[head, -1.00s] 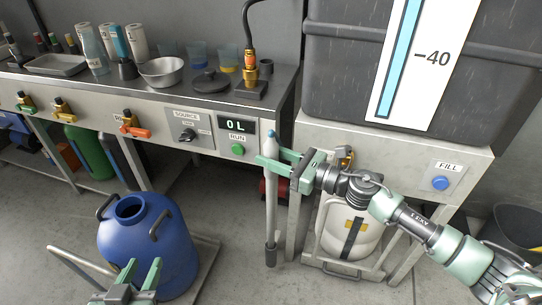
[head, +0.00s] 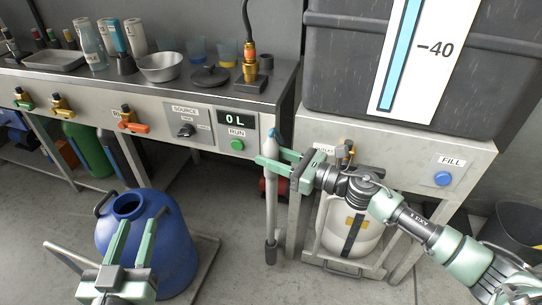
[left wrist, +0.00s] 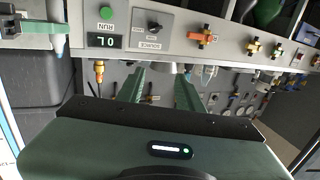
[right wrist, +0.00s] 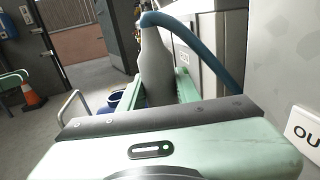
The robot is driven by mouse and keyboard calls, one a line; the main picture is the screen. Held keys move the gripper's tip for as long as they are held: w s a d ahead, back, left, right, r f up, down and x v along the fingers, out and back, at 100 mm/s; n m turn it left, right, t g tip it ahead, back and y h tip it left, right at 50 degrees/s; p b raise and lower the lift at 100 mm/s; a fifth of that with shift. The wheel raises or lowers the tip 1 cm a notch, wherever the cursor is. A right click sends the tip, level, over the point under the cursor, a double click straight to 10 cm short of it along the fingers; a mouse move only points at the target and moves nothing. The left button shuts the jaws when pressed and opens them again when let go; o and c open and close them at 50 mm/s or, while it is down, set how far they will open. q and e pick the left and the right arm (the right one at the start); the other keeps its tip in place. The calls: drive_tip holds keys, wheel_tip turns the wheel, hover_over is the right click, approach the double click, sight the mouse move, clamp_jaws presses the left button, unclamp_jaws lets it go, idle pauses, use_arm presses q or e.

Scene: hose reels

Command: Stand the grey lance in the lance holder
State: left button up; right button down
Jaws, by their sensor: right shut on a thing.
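The grey lance (head: 271,205) stands upright beside the front leg of the tank stand, with a blue hose at its top. My right gripper (head: 274,166) is shut on its upper part. The right wrist view shows the lance's wide grey top (right wrist: 155,65) between the fingers, with the blue hose (right wrist: 200,45) curving right. A dark cylinder (head: 271,252) is at the lance's lower end; I cannot tell whether it is the lance's tip or the lance holder. No other holder is recognisable. My left gripper (head: 132,238) is open and empty in front of the blue drum.
The blue drum (head: 175,235) stands on a low platform at left. The steel bench (head: 75,93) carries bowls and bottles. The large grey tank (head: 345,70) sits on a stand above a white canister (head: 350,230). Floor between drum and lance is clear.

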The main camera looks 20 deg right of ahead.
drive_tip(key=shift+f+b, duration=0.45)
drive_tip(key=shift+f, duration=0.05)
use_arm(q)
wheel_tip(320, 180, up, 8)
drive_tip(key=s+t+h, duration=0.1)
drive_tip(key=t+h, duration=0.1)
drive_tip(key=t, duration=0.2)
drive_tip(key=shift+s+d+r+t+b, duration=0.15)
drive_tip(key=shift+s+d+t+b, duration=0.15)
drive_tip(key=shift+d+b, duration=0.1)
use_arm(e)
drive_tip(key=shift+f, duration=0.45)
drive_tip(key=c, duration=0.9)
unclamp_jaws()
drive_tip(key=shift+f, duration=0.1)
use_arm(q)
drive_tip(key=shift+w, duration=0.1)
